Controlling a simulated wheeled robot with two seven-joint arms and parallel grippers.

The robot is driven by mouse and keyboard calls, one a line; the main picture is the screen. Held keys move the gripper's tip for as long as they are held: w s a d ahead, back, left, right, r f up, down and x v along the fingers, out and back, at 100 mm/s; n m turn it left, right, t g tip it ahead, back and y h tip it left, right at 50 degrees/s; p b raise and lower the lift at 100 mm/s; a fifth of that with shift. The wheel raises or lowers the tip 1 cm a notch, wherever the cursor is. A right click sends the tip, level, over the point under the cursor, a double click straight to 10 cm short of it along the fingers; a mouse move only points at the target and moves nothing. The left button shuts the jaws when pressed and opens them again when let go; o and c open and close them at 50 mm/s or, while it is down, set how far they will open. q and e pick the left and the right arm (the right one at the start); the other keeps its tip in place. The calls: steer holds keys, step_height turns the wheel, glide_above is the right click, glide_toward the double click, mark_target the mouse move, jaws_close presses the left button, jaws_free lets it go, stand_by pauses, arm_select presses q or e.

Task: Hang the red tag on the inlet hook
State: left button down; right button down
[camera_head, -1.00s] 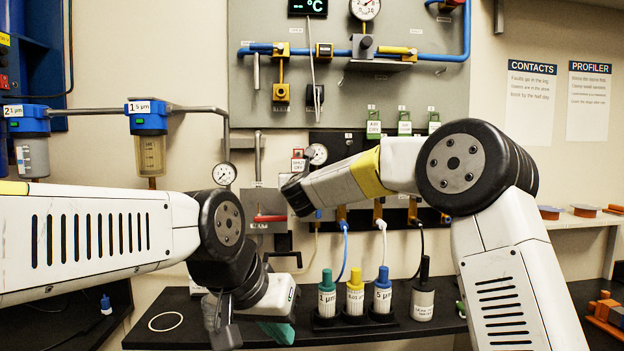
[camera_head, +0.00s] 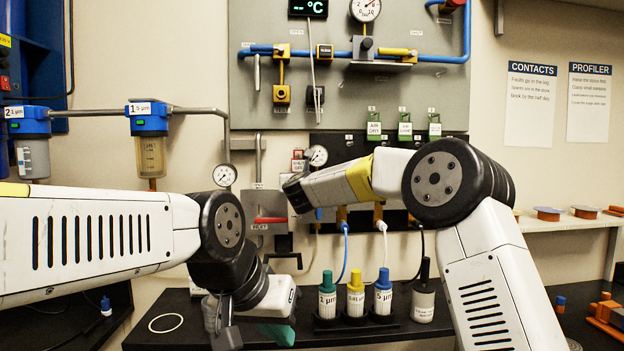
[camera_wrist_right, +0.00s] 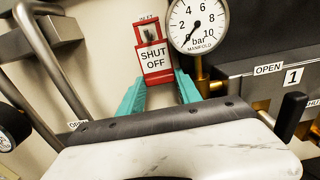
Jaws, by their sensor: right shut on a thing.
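The red tag (camera_wrist_right: 157,64) has a red frame, a white "SHUT OFF" face and an opening at its top. It is upright at the teal fingertips of my right gripper (camera_wrist_right: 160,79), which is shut on its lower part. In the head view the tag (camera_head: 298,163) shows small, just above my right wrist. An "INLET" label is partly visible above the tag in the right wrist view. A dark shape shows through the tag's opening; I cannot tell whether it is the hook or whether they touch. My left gripper (camera_head: 250,330) hangs low over the bench, its jaw opening unclear.
A manifold gauge (camera_wrist_right: 197,24) is close right of the tag. A valve with a red handle (camera_head: 270,219) is below left. Several capped bottles (camera_head: 355,300) stand on the black bench under my right arm. A white ring (camera_head: 166,323) lies on the bench at left.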

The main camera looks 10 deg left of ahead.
steer(key=shift+f, duration=0.4)
stand_by(0.4)
steer(key=c, duration=0.7)
jaws_free()
steer(key=shift+c, duration=0.2)
steer(key=shift+d, duration=0.1)
steer(key=shift+c, duration=0.5)
steer(key=v, duration=0.8)
steer(key=v, duration=0.7)
steer(key=shift+s, duration=0.4)
